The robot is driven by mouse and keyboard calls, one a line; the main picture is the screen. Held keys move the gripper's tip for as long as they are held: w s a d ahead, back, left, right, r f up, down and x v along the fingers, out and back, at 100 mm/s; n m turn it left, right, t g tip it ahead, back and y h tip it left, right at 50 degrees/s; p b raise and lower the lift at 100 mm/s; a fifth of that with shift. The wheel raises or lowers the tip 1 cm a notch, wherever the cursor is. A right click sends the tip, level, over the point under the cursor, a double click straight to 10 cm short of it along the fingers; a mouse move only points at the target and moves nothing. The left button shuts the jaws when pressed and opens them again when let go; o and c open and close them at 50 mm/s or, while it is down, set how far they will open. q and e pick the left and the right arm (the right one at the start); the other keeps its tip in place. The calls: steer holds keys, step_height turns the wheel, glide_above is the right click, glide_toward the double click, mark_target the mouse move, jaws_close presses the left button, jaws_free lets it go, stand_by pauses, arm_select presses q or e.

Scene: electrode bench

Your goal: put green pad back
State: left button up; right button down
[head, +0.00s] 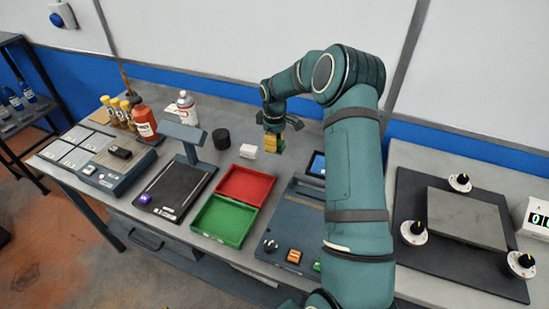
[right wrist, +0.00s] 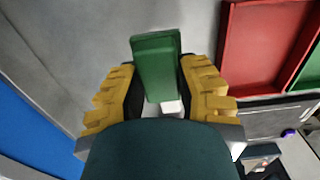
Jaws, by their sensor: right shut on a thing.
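My right gripper (head: 269,146), with yellow fingers, is over the back of the bench, to the right of a small white block (head: 248,151). In the right wrist view its fingers (right wrist: 160,95) are shut on a green pad (right wrist: 156,62), a block that sticks out past the fingertips. Something white shows under the pad between the fingers; I cannot tell what it is. In the head view the pad is mostly hidden by the fingers. My left gripper is not in view.
A red tray (head: 246,167) and a green tray (head: 253,232) lie in front of the gripper. A purple piece (head: 145,199) and an orange piece (head: 294,256) lie nearer the front.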

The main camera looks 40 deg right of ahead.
mark_target(274, 162)
steer(key=shift+f+b, duration=0.4)
steer(key=shift+f, duration=2.65)
steer(key=shift+f, duration=0.1)
steer(key=c, duration=0.7)
jaws_free()
steer(key=shift+c, duration=0.2)
steer(key=shift+r, duration=0.25)
step_height(274, 162, up, 12)
steer(key=shift+f+p, duration=0.1)
steer(key=shift+p, duration=0.85)
steer(key=shift+s+f, duration=0.1)
